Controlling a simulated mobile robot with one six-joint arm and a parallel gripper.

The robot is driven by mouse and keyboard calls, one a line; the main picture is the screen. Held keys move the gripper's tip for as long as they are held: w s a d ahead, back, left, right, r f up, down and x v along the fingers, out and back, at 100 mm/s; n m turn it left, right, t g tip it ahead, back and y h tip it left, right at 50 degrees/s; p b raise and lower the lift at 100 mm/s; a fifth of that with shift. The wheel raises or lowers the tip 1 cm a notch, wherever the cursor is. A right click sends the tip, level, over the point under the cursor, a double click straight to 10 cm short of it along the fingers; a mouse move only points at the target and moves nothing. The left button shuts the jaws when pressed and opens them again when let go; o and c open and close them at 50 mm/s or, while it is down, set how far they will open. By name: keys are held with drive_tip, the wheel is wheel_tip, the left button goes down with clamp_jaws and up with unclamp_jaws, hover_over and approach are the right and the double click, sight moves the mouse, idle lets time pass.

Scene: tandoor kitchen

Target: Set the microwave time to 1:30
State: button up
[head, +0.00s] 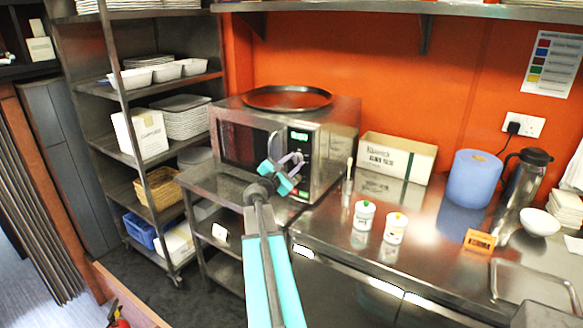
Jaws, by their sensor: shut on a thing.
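The steel microwave (333,150) stands on a steel stand against the orange wall, with its dark door to the left. Its control panel (300,137) is on the right of the front. A green display is lit at the panel's top, but its digits are too small to read. My gripper (297,160) reaches up to the middle of the panel. Its fingers are shut on what appears to be the microwave's dial, which they mostly hide.
A round dark tray (287,98) lies on top of the microwave. Two white tubs (364,215) (396,228), a carton (396,160), a blue roll (474,178) and a steel jug (518,190) stand on the counter. Shelves of dishes are at the left.

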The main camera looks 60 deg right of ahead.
drive_tip(key=shift+d+f+m+b, duration=0.1)
drive_tip(key=shift+m+b, duration=0.2)
drive_tip(key=shift+b, duration=0.5)
drive_tip(key=m+b, duration=0.4)
drive_tip(key=b, duration=0.4)
drive_tip(key=shift+w, duration=0.1)
drive_tip(key=m+b, duration=0.4)
drive_tip(key=b, duration=0.4)
drive_tip(key=shift+w+h, duration=0.1)
drive_tip(key=shift+h, duration=0.3)
drive_tip(key=m+b, duration=0.3)
drive_tip(key=b, duration=0.2)
drive_tip(key=m+b, duration=0.3)
drive_tip(key=b, duration=0.2)
drive_tip(key=shift+w+r+g, duration=0.1)
drive_tip(key=shift+r+g, duration=0.1)
drive_tip(key=shift+g, duration=0.2)
drive_tip(key=m+b, duration=0.2)
drive_tip(key=shift+r+m+b, duration=0.15)
drive_tip(key=shift+m+b, duration=0.25)
drive_tip(key=shift+r+m, duration=0.1)
drive_tip(key=shift+m, duration=0.2)
drive_tip(key=o, duration=1.1)
